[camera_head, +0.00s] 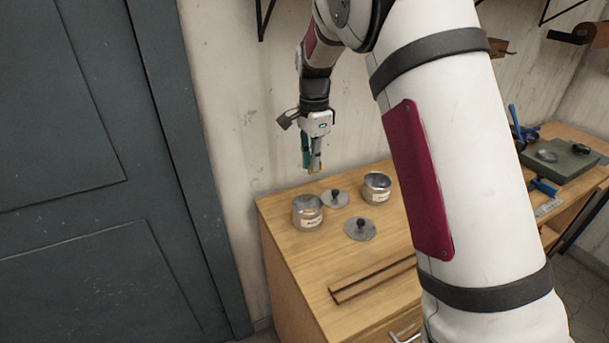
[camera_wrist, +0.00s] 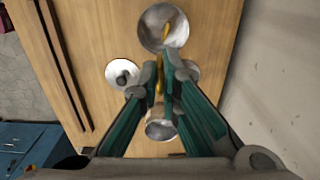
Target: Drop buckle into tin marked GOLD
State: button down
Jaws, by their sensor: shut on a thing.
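My gripper (camera_head: 314,166) is raised above the back left of the wooden bench. It is shut on a small gold-coloured buckle (camera_wrist: 159,80), which hangs between the fingertips (camera_wrist: 165,70) in the wrist view. The left tin (camera_head: 308,217) is open, with a pale label and something yellow inside. It also shows at the top of the wrist view (camera_wrist: 150,36). The right tin (camera_head: 377,194) is open too, with a pale label, and appears lower in the wrist view (camera_wrist: 160,130). Both labels are too small to read surely. The buckle is apart from both tins.
Two round knobbed lids lie on the bench top (camera_head: 290,263): one between the tins (camera_head: 334,199), one nearer the front (camera_head: 359,231). Wooden strips (camera_head: 372,278) lie at the front. A wall stands behind, a dark door (camera_head: 70,180) at left.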

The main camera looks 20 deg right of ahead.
aim_at(312, 173)
jog(key=shift+f+b, duration=0.35)
jog(key=shift+f, duration=2.55)
jog(key=c, duration=1.7)
grip_release()
notch_tip(312, 173, up, 12)
jog(key=shift+r, duration=0.1)
